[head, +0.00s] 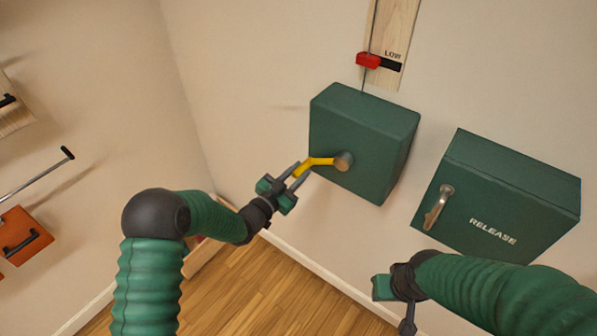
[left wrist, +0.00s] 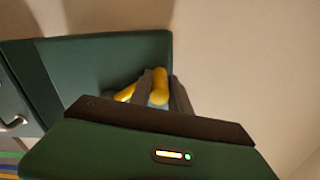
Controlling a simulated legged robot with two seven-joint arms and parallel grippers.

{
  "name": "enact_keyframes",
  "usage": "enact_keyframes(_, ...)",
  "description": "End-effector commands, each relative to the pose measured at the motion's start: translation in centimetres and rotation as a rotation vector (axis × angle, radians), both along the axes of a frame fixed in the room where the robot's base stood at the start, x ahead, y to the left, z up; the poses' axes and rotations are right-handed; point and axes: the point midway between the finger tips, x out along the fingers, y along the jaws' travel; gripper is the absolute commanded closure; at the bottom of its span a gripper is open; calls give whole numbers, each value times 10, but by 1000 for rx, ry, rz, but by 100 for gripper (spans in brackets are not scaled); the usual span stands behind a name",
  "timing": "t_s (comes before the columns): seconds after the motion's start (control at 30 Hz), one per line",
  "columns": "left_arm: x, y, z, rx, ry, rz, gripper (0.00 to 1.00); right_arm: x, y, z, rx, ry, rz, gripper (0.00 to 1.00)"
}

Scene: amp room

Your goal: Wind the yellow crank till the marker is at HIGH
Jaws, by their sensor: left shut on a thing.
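The yellow crank (head: 319,161) sticks out from a grey hub (head: 344,161) on the front of a green box (head: 371,130) on the wall. My left gripper (head: 297,172) is shut on the crank's outer end, left of the hub. In the left wrist view the crank's yellow handle (left wrist: 160,86) sits between the dark fingers. The red marker (head: 368,60) is on a vertical rod above the box, beside the LOW label (head: 392,54) on a wooden board (head: 398,22). HIGH is out of view. My right gripper (head: 407,326) is partly cut off at the bottom edge.
A second green box (head: 500,195) marked RELEASE, with a metal lever (head: 437,208), is on the wall to the right. An orange box (head: 22,236) with a dark handle is on the left wall. Wooden floor (head: 262,285) lies below.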

Motion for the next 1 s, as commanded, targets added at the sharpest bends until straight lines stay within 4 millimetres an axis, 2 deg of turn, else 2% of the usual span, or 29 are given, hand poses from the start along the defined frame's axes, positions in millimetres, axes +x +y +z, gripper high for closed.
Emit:
enact_keyframes(0.03, 2, 2, 4, -2, -10, 4, 100, 0, 0, 0, 0, 0, 0, 64)
enact_keyframes(0.73, 3, 1, 7, -5, -15, 4, 100, 0, 0, 0, 0, 0, 0, 64)
enact_keyframes(1.0, 5, 3, 13, 37, -49, 4, 100, 0, 0, -5, 0, 0, 0, 64)
